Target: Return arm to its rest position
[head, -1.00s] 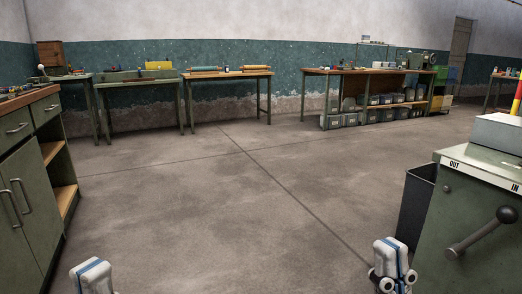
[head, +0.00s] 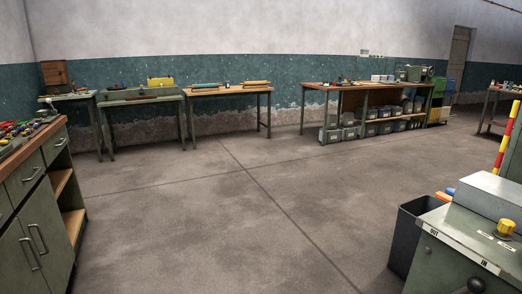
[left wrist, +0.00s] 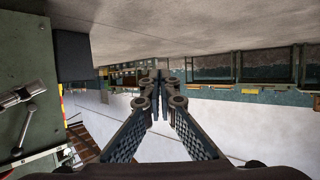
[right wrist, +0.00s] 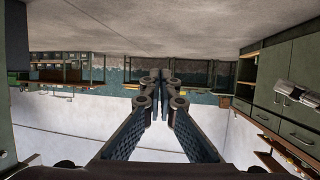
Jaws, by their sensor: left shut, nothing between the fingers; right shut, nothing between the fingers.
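My left gripper (left wrist: 160,76) shows in the left wrist view. Its two fingers meet at the tips, with nothing between them. My right gripper (right wrist: 160,76) shows in the right wrist view, also with its fingertips together and empty. Both wrist views show the room upside down, with open air beyond the fingers. Neither arm nor gripper shows in the head view now.
A green drawer cabinet (head: 42,215) stands close at left. A green machine (head: 455,262) marked OUT and IN stands close at right, beside a dark bin (head: 405,240). Workbenches (head: 225,91) line the far wall. The concrete floor (head: 215,215) between is clear.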

